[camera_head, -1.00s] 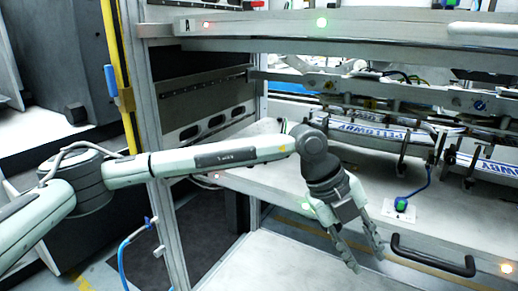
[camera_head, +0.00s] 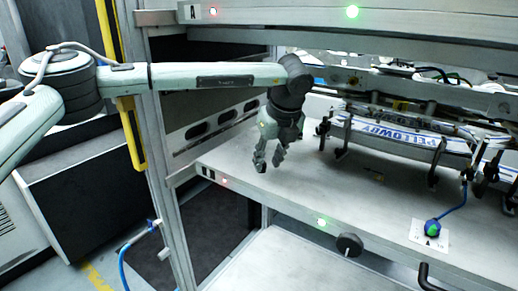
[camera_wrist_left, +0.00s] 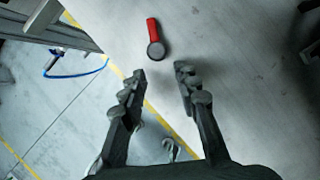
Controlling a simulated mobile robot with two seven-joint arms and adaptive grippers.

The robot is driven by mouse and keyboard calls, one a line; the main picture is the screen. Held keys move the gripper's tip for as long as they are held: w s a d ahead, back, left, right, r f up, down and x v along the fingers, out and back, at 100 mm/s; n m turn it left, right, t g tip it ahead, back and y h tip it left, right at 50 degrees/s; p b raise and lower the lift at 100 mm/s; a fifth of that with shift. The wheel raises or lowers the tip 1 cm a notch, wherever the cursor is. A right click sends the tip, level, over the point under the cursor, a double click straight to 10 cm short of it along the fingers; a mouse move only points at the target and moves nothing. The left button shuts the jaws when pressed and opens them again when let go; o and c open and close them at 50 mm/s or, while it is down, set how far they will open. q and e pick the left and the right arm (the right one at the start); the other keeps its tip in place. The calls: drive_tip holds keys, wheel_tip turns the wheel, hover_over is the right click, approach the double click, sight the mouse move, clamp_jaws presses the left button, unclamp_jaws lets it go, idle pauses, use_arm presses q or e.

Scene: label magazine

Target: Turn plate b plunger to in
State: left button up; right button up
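A dark round knob (camera_head: 349,245) sticks out from the front edge of the lower plate (camera_head: 270,190), which has a dark label at its left corner. In the left wrist view a red shaft with a dark round end (camera_wrist_left: 154,38) lies ahead of the fingertips; I cannot tell for sure whether it is the same knob. My left gripper (camera_head: 268,163) points down, left of the knob and higher in the picture. The left wrist view shows the gripper (camera_wrist_left: 158,76) open with nothing between its fingers. My right gripper is not in view.
A red light (camera_head: 224,181) and a green light (camera_head: 321,222) sit on the plate's front edge. A metal post (camera_head: 172,190) stands left. Labelled racks (camera_head: 390,138) fill the back.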

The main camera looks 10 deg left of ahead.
use_arm(q)
drive_tip(key=w+a, duration=0.1)
drive_tip(key=w, duration=0.1)
drive_tip(key=w+a+p, duration=0.1)
drive_tip(key=w+a, duration=0.1)
drive_tip(key=shift+w+a+f, duration=0.2)
drive_tip(key=shift+w+f, duration=0.1)
drive_tip(key=shift+f, duration=0.3)
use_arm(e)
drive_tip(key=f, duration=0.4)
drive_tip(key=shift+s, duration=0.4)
use_arm(q)
clamp_jaws()
